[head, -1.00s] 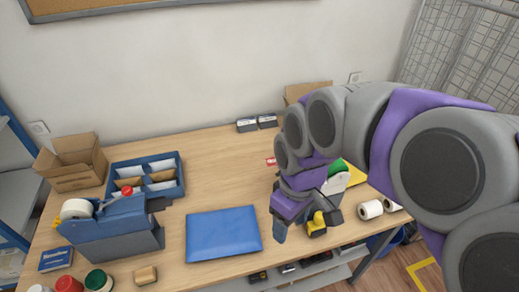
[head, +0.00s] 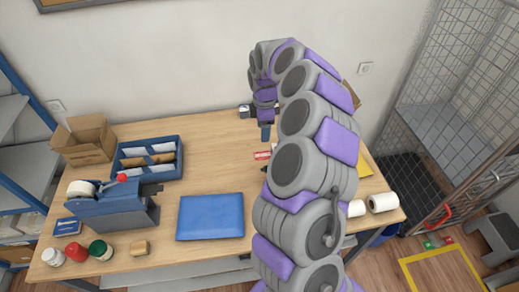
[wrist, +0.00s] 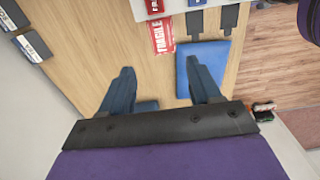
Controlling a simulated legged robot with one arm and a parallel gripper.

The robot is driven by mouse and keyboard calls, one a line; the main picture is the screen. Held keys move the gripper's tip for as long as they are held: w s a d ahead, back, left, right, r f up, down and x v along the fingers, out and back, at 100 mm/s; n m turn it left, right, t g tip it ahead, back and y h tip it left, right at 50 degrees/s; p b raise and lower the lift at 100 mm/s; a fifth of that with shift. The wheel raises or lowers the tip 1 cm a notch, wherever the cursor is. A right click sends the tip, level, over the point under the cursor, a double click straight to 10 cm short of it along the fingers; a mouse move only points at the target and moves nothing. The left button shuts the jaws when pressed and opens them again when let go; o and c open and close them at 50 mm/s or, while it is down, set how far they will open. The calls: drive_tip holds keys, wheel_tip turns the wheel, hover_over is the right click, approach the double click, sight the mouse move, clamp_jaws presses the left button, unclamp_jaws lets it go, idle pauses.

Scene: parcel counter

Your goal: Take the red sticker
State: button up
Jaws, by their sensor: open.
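The red sticker (wrist: 162,36), with white lettering reading FRAGILE, lies flat on the wooden table in the wrist view. In the head view it shows as a small red and white patch (head: 262,155) left of my arm. My gripper (wrist: 158,67) is open and empty, its two dark fingers spread apart. The sticker lies beyond the fingertips, apart from them. In the head view my gripper (head: 265,132) points down over the back part of the table, just behind the sticker.
A blue flat item (wrist: 207,62) lies beside the sticker, partly behind one finger. A white edge (wrist: 172,9) bearing another red label is past it. Dark labelled boxes (wrist: 31,46) stand at left. A blue mailer (head: 210,216), blue divided tray (head: 174,164) and tape dispenser (head: 112,208) are farther left.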

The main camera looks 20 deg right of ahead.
drive_tip(key=b, duration=0.3)
hover_over(258, 156)
drive_tip(key=d, duration=0.2)
wheel_tip(258, 156, down, 7)
drive_tip(key=shift+d+f, duration=0.15)
drive_tip(key=a+f, duration=0.2)
drive_tip(key=f, duration=0.1)
drive_tip(key=shift+a+f, duration=0.15)
drive_tip(key=shift+a, duration=0.25)
drive_tip(key=shift+f+b, duration=0.25)
drive_tip(key=shift+b, duration=0.05)
drive_tip(key=shift+d+f, duration=0.4)
drive_tip(key=shift+d, duration=0.1)
drive_tip(key=shift+d+f, duration=0.1)
drive_tip(key=shift+d, duration=0.55)
drive_tip(key=shift+a, duration=1.05)
drive_tip(key=c, duration=0.5)
drive_tip(key=shift+d, duration=0.15)
